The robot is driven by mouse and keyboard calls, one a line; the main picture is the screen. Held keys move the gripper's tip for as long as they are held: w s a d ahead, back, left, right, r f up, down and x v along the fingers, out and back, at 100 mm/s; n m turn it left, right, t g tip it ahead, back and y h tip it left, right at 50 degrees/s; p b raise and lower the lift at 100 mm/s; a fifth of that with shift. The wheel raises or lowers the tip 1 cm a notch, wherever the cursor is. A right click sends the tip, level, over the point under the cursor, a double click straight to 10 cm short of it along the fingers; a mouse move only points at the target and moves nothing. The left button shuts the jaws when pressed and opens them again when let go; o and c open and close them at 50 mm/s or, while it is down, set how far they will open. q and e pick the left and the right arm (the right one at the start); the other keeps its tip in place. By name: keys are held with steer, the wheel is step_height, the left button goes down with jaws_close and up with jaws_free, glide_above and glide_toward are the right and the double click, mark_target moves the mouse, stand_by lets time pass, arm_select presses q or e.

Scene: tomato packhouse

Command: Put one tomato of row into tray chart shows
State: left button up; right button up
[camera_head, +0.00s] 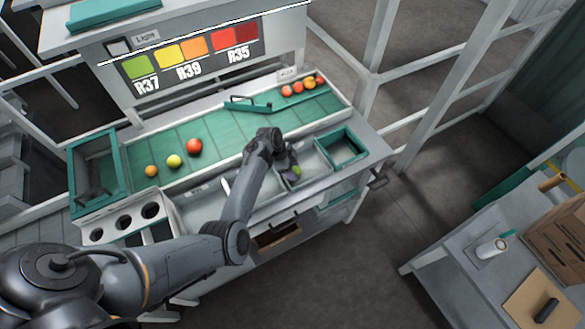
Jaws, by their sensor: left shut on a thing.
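My left gripper (290,164) is over the grey trays in front of the green belt, shut on a small green tomato (297,170); its fingers are hard to make out. A row of an orange tomato (151,171), a yellow tomato (174,161) and a red tomato (194,146) lies on the belt (225,134). The chart (190,54) pairs green with R37, yellow and orange with R39, and reds with R35. One grey tray (316,165) lies beside the gripper; others are partly hidden by my arm, and their labels are unreadable. My right gripper is out of view.
Several orange-red tomatoes (303,85) sit at the belt's far right, beyond a green diverter bar (248,105). A teal bin (343,133) stands at the right end and a teal-framed box (71,180) at the left. A holed panel (123,222) is front left.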

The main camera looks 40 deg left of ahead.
arm_select(q)
steer(key=shift+f, duration=0.35)
steer(key=o, duration=0.8)
steer(key=c, duration=0.3)
steer(key=shift+r, duration=0.15)
step_height(320, 180, up, 7)
steer(key=p, duration=0.7)
steer(key=shift+p, duration=0.3)
steer(key=shift+s+a, duration=0.1)
